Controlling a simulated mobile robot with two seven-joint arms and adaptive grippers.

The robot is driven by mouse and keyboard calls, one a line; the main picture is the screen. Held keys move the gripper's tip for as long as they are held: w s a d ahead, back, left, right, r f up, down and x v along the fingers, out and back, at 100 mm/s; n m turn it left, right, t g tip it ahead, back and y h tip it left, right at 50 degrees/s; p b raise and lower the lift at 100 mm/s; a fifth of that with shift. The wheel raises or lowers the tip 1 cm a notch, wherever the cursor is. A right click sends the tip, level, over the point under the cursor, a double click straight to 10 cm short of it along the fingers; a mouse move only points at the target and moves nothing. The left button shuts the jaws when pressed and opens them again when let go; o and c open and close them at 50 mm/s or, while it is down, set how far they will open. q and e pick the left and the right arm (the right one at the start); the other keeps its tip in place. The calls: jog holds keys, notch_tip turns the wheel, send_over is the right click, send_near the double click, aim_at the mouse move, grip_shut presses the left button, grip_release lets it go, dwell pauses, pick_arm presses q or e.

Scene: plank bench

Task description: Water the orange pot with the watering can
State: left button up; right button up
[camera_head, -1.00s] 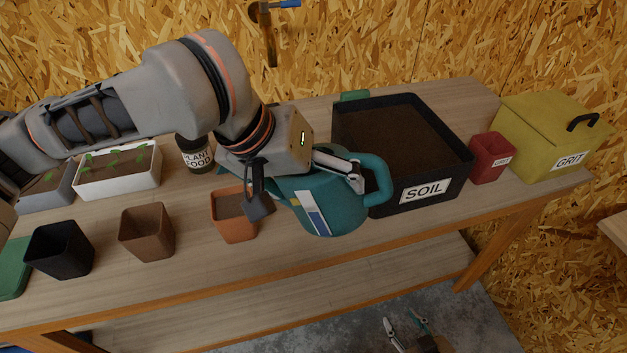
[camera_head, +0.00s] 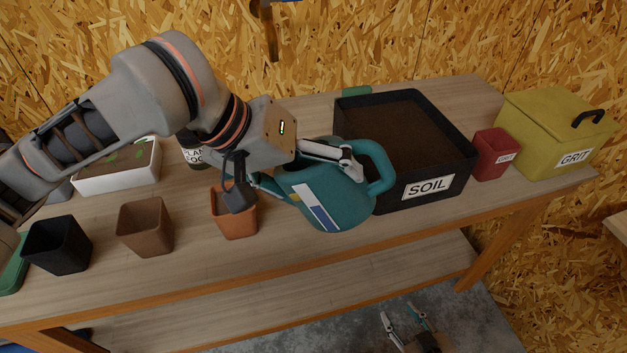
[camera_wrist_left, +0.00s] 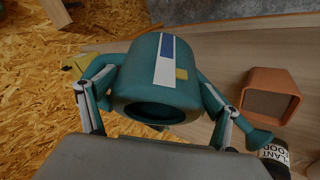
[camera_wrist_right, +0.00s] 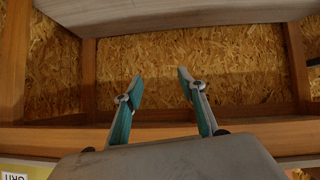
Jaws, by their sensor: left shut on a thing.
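My left gripper (camera_head: 322,172) is shut on the teal watering can (camera_head: 335,205), one finger on each side of its body. The can looks tilted, held over the bench front just right of the orange pot (camera_head: 238,222). Its loop handle (camera_head: 380,168) points right. In the left wrist view the can (camera_wrist_left: 150,85) fills the middle, and the orange pot (camera_wrist_left: 270,97) stands at the right. A dark part of my wrist hides some of the pot in the head view. Whether water flows cannot be seen. My right gripper (camera_head: 408,318) is open and empty below the bench.
A brown pot (camera_head: 146,228) and a black pot (camera_head: 57,246) stand left of the orange pot. The plant food jar (camera_head: 191,153) and a white seedling tray (camera_head: 120,180) are behind. The black soil tray (camera_head: 455,180), red pot (camera_head: 493,155) and yellow grit box (camera_head: 560,135) stand right.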

pick_arm(q)
jog(key=shift+r+b, duration=0.1)
jog(key=shift+b, duration=0.3)
pick_arm(e)
jog(key=shift+w+a+y, duration=0.1)
jog(key=shift+a+y, duration=0.2)
jog(key=shift+a, duration=0.35)
pick_arm(q)
jog(key=shift+a, duration=0.1)
pick_arm(e)
jog(key=shift+w, duration=0.15)
pick_arm(q)
jog(key=shift+r+b, duration=0.15)
jog(key=shift+b, duration=0.3)
pick_arm(e)
jog(key=shift+f, duration=0.2)
pick_arm(q)
jog(key=shift+r+h+b, duration=0.1)
jog(key=shift+h+b, duration=0.2)
jog(key=shift+b, duration=0.1)
pick_arm(e)
jog(key=shift+d+f, duration=0.15)
jog(key=shift+f, duration=0.75)
pick_arm(q)
jog(key=shift+a+r+b, duration=0.1)
jog(key=shift+b, duration=0.55)
pick_arm(e)
jog(key=shift+f, duration=0.35)
